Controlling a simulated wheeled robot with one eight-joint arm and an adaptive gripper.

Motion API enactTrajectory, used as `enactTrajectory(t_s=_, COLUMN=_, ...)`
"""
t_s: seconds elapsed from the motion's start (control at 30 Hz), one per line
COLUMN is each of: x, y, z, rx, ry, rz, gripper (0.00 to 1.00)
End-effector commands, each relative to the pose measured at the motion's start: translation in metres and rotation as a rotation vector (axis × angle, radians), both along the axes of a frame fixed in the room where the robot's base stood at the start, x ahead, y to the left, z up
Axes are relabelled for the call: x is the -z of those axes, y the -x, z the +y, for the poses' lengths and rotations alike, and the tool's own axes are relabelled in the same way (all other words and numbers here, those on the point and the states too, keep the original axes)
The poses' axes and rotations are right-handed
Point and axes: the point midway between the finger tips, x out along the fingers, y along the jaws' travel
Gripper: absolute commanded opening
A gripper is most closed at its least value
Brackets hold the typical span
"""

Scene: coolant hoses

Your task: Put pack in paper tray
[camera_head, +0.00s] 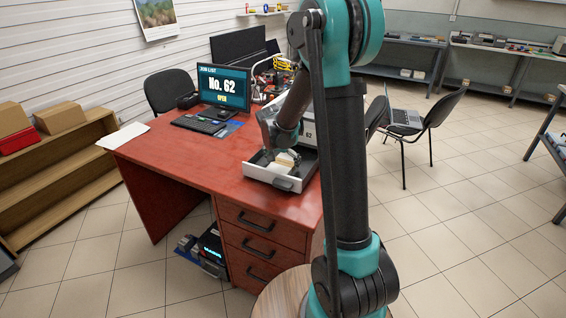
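The paper tray (263,176) is a white, open-topped drawer near the front right of the red desk, in the head view. It extends from a pale machine marked 62 (309,131), mostly hidden behind my arm. A pale cream block that looks like the pack (287,159) is at the tray, within its outline. My gripper (270,156) is low over the tray, close beside the pale block. Its fingers are small, dark and partly hidden, so I cannot tell whether they grip the block or whether the block rests on the tray floor.
The red desk (185,160) also holds a monitor (223,87), a keyboard (198,124) and cables (284,64). A wooden shelf (60,190) stands left, a chair (440,117) with a laptop right. A round wooden top (283,295) is in front.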

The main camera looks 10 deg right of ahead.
Motion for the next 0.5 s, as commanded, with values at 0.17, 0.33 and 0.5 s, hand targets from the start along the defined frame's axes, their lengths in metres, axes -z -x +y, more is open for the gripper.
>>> enactTrajectory(t_s=0.17, x=0.0, y=0.0, z=0.0, rx=0.0, ry=0.0, rz=0.0, gripper=0.98)
enactTrajectory(t_s=0.33, x=-0.002, y=0.0, z=0.0, rx=0.0, ry=0.0, rz=0.0, gripper=0.98)
enactTrajectory(t_s=0.5, x=-0.016, y=0.005, z=0.004, rx=-0.001, ry=0.0, rz=0.0, gripper=0.98)
